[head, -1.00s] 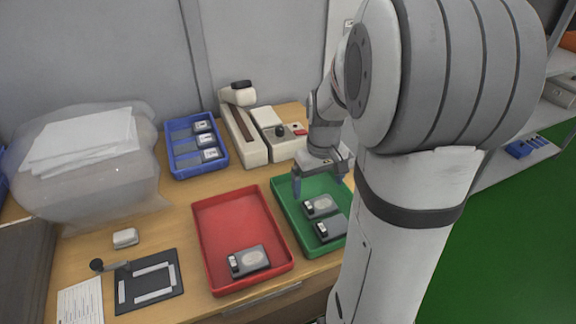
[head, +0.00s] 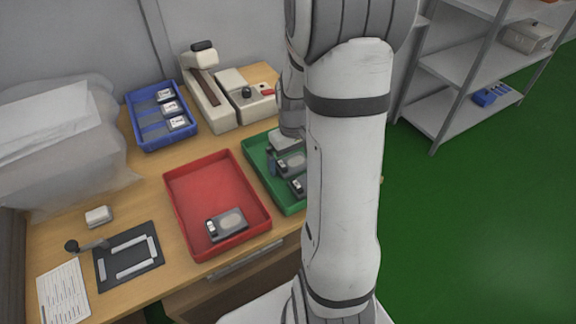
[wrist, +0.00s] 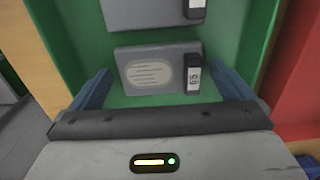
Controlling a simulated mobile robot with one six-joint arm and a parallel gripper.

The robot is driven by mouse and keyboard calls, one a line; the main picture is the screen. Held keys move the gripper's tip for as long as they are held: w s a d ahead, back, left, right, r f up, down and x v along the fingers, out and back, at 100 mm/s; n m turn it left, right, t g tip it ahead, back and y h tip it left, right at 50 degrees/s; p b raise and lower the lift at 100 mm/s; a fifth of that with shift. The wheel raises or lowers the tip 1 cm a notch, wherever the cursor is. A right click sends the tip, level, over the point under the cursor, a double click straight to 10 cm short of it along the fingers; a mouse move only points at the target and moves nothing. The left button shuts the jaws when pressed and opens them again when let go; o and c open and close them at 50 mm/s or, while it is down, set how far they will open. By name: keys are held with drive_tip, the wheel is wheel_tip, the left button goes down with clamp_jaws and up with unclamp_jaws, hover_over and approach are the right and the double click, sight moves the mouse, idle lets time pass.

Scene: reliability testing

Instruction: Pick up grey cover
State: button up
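Two grey covers lie in the green tray (head: 256,158), the farther one (head: 292,163) and the nearer one (head: 297,186), both partly hidden behind my arm in the head view. In the wrist view, one grey cover (wrist: 137,82) with a pale ribbed oval and a black part with a white label lies flat between the spread blue fingers of my gripper (wrist: 162,78). The gripper is open. Contact with the cover cannot be told. Part of another cover (wrist: 140,14) shows beyond it.
The red tray (head: 186,213) beside the green one holds one similar grey unit (head: 226,224). A blue bin (head: 135,110) with several units stands at the back left, near cream-coloured equipment (head: 210,100). A black plate fixture (head: 105,275) lies front left.

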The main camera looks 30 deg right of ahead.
drive_tip(key=c, duration=0.9)
